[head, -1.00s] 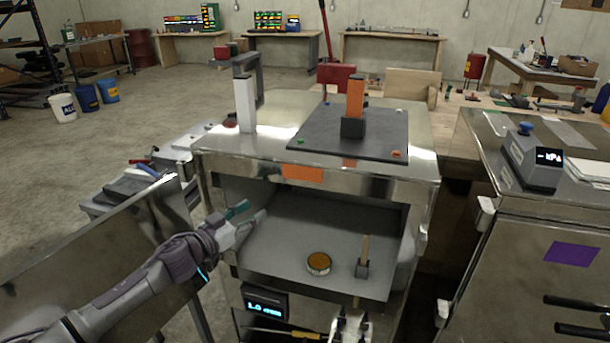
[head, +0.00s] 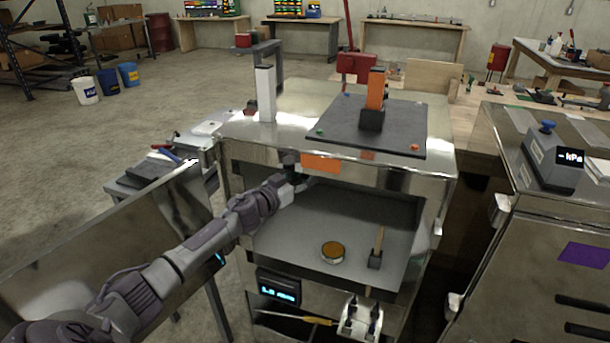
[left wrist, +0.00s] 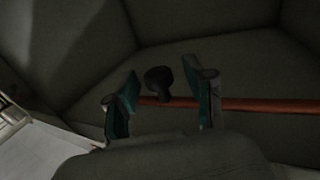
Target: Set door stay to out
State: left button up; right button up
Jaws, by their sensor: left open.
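The open metal cabinet (head: 437,205) stands in the middle of the head view, its door panel (head: 90,240) swung out to the left. My left arm reaches into the upper left of its opening. The left gripper (head: 300,182) is there, its fingers mostly hidden under the top edge. In the left wrist view the left gripper (left wrist: 163,92) is open, with a dark round knob (left wrist: 159,80) showing between its fingers. A reddish-brown rod (left wrist: 255,104) runs right from near the knob. I cannot tell whether the fingers touch the knob. My right gripper is not in view.
Inside the cabinet are a round tin (head: 333,252) and a wooden-handled block (head: 377,250). A dark plate (head: 345,130) with an orange upright lies on top. A display box (head: 279,290) and white fixture (head: 358,318) are below. A second metal cabinet (head: 520,260) stands right.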

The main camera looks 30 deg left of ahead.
pick_arm(q)
jog(key=shift+w+d, duration=0.1)
jog(key=shift+w, duration=0.15)
grip_shut()
jog(key=shift+s, duration=0.15)
